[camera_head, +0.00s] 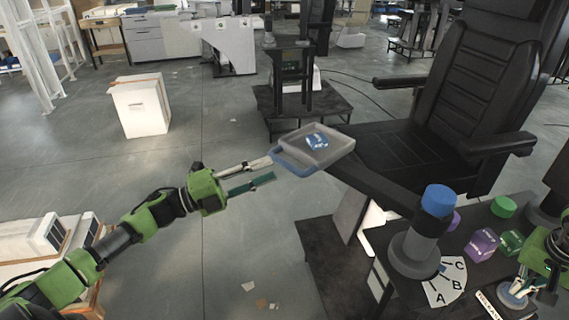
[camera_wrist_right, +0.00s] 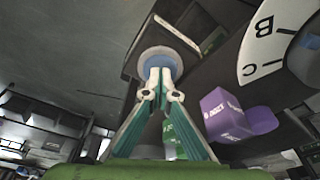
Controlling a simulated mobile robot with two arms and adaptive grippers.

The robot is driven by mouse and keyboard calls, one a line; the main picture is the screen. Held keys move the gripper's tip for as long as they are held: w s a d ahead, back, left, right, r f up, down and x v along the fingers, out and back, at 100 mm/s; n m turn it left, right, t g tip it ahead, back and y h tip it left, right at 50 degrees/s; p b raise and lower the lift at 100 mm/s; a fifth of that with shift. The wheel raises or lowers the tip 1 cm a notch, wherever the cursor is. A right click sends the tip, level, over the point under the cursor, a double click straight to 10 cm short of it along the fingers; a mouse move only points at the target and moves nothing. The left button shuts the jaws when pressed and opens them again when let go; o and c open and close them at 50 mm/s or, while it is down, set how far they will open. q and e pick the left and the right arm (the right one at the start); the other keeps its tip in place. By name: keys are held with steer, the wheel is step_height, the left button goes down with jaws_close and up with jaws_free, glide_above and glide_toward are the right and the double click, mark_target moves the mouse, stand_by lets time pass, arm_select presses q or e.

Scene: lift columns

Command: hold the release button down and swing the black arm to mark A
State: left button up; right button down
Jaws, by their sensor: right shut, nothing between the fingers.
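The black arm (camera_head: 378,187) runs from a dark post with a blue cap (camera_head: 438,201) up-left to a grey tray (camera_head: 338,151) with a blue handle (camera_head: 293,165). A white dial (camera_head: 445,285) with marks A, B and C lies at the post's foot. My left gripper (camera_head: 273,168) is open, its fingertips close by the handle; I cannot tell if they touch. My right gripper (camera_wrist_right: 161,88) is shut and empty. Its fingertips are over the blue release button (camera_wrist_right: 158,58) in its grey ring; the button also shows in the head view (camera_head: 515,291). Contact and pressing are unclear.
A purple cube (camera_head: 481,243), a green cube (camera_head: 511,242), a green cylinder (camera_head: 503,206) and a partly hidden purple one stand behind the button. A blue-and-white item (camera_head: 317,141) lies in the tray. A black chair (camera_head: 480,100) stands behind the arm.

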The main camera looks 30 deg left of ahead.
mark_target(285, 161)
arm_select(q)
steer(key=shift+x, duration=3)
steer(key=shift+c, duration=0.5)
jaws_close()
